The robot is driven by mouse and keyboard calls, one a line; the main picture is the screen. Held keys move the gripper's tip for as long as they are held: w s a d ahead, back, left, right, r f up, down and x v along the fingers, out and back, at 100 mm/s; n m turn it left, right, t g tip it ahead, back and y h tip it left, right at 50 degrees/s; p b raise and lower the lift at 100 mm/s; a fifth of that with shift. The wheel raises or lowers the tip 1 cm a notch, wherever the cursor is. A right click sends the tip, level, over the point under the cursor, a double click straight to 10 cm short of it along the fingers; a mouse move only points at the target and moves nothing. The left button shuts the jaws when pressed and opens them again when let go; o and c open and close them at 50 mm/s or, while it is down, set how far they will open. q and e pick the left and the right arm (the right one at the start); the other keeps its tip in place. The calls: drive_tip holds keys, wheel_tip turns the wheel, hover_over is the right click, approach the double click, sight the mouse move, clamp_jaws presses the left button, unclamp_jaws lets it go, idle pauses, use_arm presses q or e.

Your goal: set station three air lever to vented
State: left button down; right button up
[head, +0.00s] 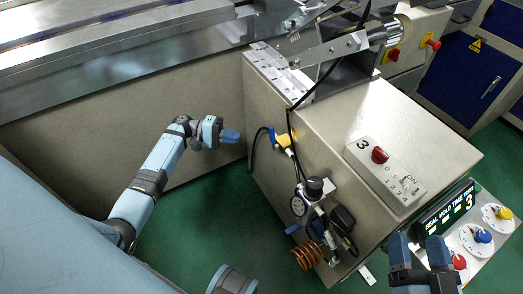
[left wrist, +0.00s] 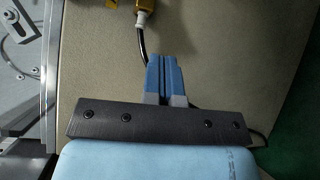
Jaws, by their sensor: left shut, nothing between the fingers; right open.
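The station three cabinet (head: 330,110) is beige and carries a panel (head: 385,172) marked 3. On its left side is a yellow air valve body (head: 289,137) with a small blue part and black hoses. Lower down, a regulator and gauge assembly (head: 310,200) has a blue handle (head: 293,229). I cannot tell the lever's setting. My left gripper (head: 232,136) is shut and empty, left of the yellow valve and apart from it. In the left wrist view, its fingers (left wrist: 165,78) point toward a yellow fitting (left wrist: 150,6) at the top edge. My right gripper (head: 418,255) is open and empty.
An orange coiled hose (head: 307,255) hangs below the regulator. A timer display (head: 446,215) and dials (head: 472,240) are beside my right gripper. A red knob (head: 380,155) sits on the panel. Green floor (head: 205,215) is open below my left arm.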

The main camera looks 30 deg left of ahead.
use_arm(q)
drive_tip(key=w+a+r+m+h+b, duration=0.1)
drive_tip(key=w+a+r+h+b, duration=0.1)
drive_tip(key=a+h+b, duration=0.15)
drive_tip(key=b, duration=0.1)
approach(272, 135)
drive_tip(key=shift+w+d, duration=1.9)
drive_tip(key=shift+d, duration=0.85)
drive_tip(key=shift+r, duration=0.1)
use_arm(e)
drive_tip(key=f, duration=0.3)
drive_tip(key=shift+s+a+y, duration=0.25)
drive_tip(key=shift+a+y, duration=0.15)
drive_tip(key=shift+r, duration=0.1)
